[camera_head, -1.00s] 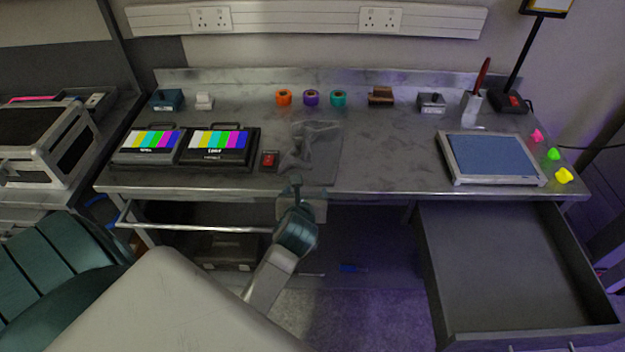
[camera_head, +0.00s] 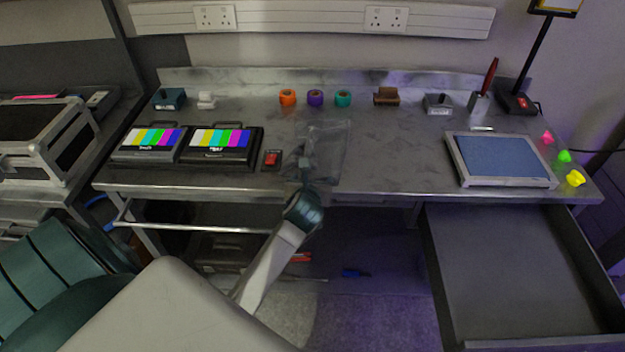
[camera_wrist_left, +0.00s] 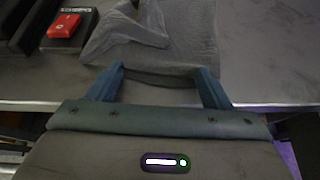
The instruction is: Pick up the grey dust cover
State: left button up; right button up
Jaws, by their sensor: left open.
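The grey dust cover (camera_head: 326,142) lies crumpled on the metal workbench, right of the two colour-bar monitors. In the left wrist view the cover (camera_wrist_left: 180,38) spreads across the upper middle, with folds and a raised lump. My left gripper (camera_head: 306,166) is at the cover's front left part. In the left wrist view its two blue fingers (camera_wrist_left: 160,85) are spread apart, with the cover's near edge between and just beyond them. I cannot tell whether they touch it. My right gripper is not in view.
A box with a red switch (camera_head: 272,158) sits just left of the cover. Two monitors (camera_head: 218,145) stand farther left, tape rolls (camera_head: 315,98) behind. A blue-topped panel (camera_head: 502,158) lies to the right. An open drawer (camera_head: 515,270) juts out below the bench (camera_head: 400,180).

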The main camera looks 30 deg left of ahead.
pick_arm(q)
jog(key=shift+w+f, duration=0.1)
jog(key=shift+f, duration=0.05)
jog(key=shift+f, duration=0.1)
grip_shut()
dwell(0.5)
notch_tip(320, 180, up, 12)
jog(key=p, duration=1.1)
jog(key=shift+a, duration=0.1)
notch_tip(320, 180, up, 27)
jog(key=p, duration=0.4)
